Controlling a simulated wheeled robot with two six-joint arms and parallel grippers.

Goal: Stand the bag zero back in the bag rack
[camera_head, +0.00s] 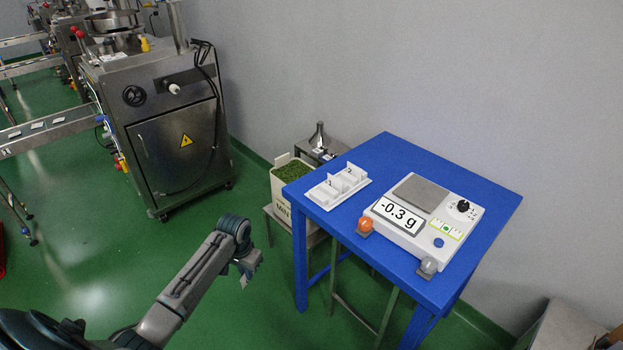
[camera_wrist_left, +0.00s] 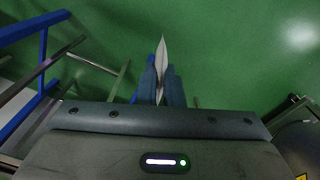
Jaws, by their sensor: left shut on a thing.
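The white bag rack (camera_head: 330,203) stands on the left part of the blue table, with small upright white pieces and dark marks on it. My left gripper (camera_head: 246,279) is over the green floor, left of the table and apart from the rack. In the left wrist view the gripper (camera_wrist_left: 160,88) is shut on a thin pale bag (camera_wrist_left: 162,55), seen edge-on and pointing away from the wrist. Its label is not readable, and the bag is hard to make out in the head view. My right gripper is not in view.
A scale (camera_head: 440,246) reading -0.3 g fills the right of the blue table (camera_head: 383,149). An orange knob (camera_head: 366,224) and a grey knob (camera_head: 429,265) sit at its front. A container of green leaves (camera_head: 291,171) stands left of the table. Floor around the gripper is clear.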

